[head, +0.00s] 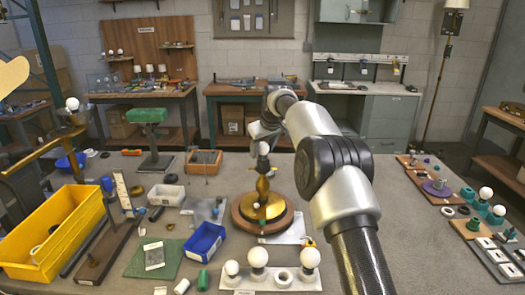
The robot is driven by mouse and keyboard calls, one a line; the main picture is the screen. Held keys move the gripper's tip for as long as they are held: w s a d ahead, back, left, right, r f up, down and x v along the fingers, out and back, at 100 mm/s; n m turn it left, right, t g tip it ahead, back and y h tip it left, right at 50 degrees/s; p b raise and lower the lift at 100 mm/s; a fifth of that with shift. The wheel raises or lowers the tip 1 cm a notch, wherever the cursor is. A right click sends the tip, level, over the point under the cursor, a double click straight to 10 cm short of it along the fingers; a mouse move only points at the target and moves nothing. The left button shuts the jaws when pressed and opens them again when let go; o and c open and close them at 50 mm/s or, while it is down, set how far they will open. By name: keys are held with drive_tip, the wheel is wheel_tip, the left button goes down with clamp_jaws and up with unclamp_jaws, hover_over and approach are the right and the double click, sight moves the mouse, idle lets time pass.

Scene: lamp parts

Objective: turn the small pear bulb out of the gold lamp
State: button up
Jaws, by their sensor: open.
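The gold lamp (262,204) stands upright near the middle of the bench on a round wooden base. A small white bulb (263,148) sits at the top of its stem. My arm reaches in from the lower right, and my gripper (262,140) is over the lamp's top, close to the bulb. The gripper is open. Its fingers are small in this view and partly cover the bulb, so I cannot tell whether they touch it.
A white holder with several round bulbs (258,262) lies in front of the lamp. A blue bin (205,241) is to its left, and a yellow crate (58,236) is further left. Boards with bulbs and sockets (486,222) lie at right. Bare bench shows right of my arm.

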drive_tip(key=shift+r+m+h+p, duration=0.15)
drive_tip(key=shift+m+h+p, duration=0.55)
drive_tip(key=shift+m, duration=0.5)
drive_tip(key=shift+m+h+p, duration=0.5)
drive_tip(key=shift+m+p, duration=0.45)
drive_tip(key=shift+m, duration=0.15)
drive_tip(key=shift+m+h+p, duration=0.6)
drive_tip(key=shift+m+p, duration=0.4)
drive_tip(key=shift+p, duration=0.55)
drive_tip(key=c, duration=0.8)
drive_tip(key=shift+d+f, duration=0.1)
drive_tip(key=shift+f, duration=0.15)
